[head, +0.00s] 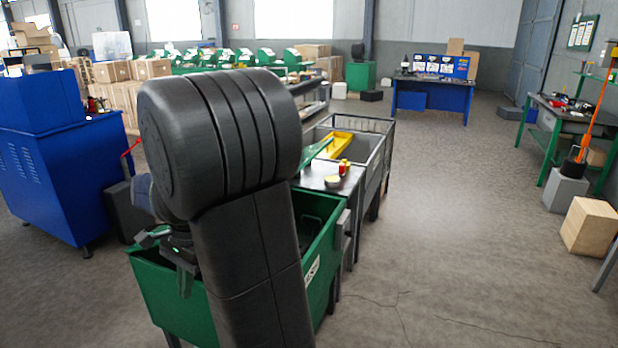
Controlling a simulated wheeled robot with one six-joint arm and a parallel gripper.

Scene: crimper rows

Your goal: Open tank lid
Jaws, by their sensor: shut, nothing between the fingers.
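A green tank (165,300) stands low in front of me, largely covered by my own dark arm. Its dark inside shows to the right of the arm, below the rim. I cannot make out a separate lid with certainty; a green slanted panel (316,150) stands behind the tank, beyond the small table. My gripper (184,282) is partly hidden at the left of the arm, low over the tank's left side. It is shut and holds nothing. Whether it touches the tank cannot be told.
A dark table (325,178) with small red and yellow items adjoins the tank's far end. A grey bin (374,165) with a yellow piece stands behind it. A blue cabinet (55,170) is on the left. The floor on the right is open up to a wooden box (590,227).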

